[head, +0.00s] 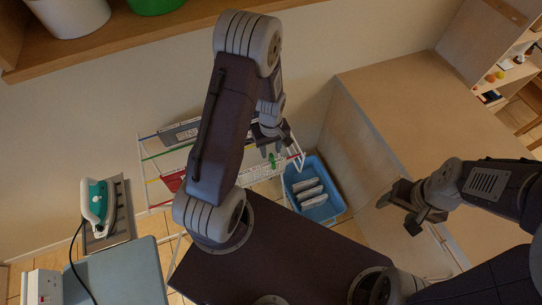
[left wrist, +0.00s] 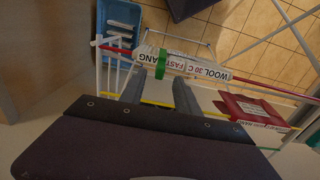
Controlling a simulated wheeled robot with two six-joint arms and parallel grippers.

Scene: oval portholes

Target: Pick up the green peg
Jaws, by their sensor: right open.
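The green peg (head: 272,160) is clipped on a white cloth on the drying rack, just beyond my left gripper in the head view. In the left wrist view the green peg (left wrist: 162,60) sits on the edge of the white cloth (left wrist: 205,68), which bears printed lettering. My left gripper (head: 273,147) is open and empty. Its fingers (left wrist: 161,87) point at the cloth, with the peg ahead of the tips and nearer the left finger in the picture. My right gripper (head: 398,213) is open and empty, well to the right of the rack.
The white drying rack (head: 148,180) has coloured rails, a red cloth (head: 172,182) and a grey one (head: 182,132). A blue basket (head: 334,207) with several white items stands right of it. An iron (head: 97,205) is at left. A wooden counter (head: 410,110) is at right.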

